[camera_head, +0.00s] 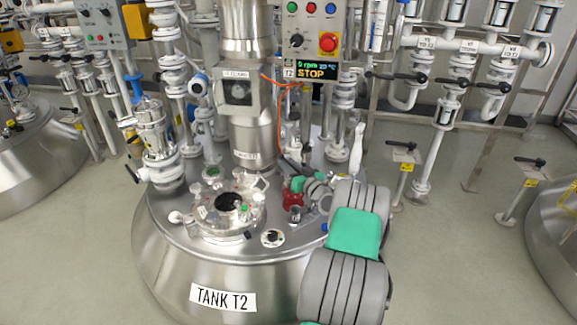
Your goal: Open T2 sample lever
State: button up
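Tank T2 (165,250) is a wide steel vessel in the middle, with its "TANK T2" label on the front. My grey and green arm comes up from the lower right over the right side of its lid. My gripper (297,180) is at the arm's far end, small and partly covered by my own wrist. It is just above and behind a red fitting (292,200) on the lid. Dark bar-like parts show at the gripper; I cannot tell lever from fingers. No sample lever can be made out clearly, and whether the gripper touches one cannot be told.
An open round port (229,203) with clamps is left of the gripper. The steel agitator column (250,130) stands behind it. A control box (310,35) reading "STOP" and an orange cable (281,100) hang above. A white upright handle (356,150) stands right.

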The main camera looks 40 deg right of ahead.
jog(key=shift+w, duration=0.3)
jog(key=shift+c, duration=0.3)
grip_shut()
dwell(0.9)
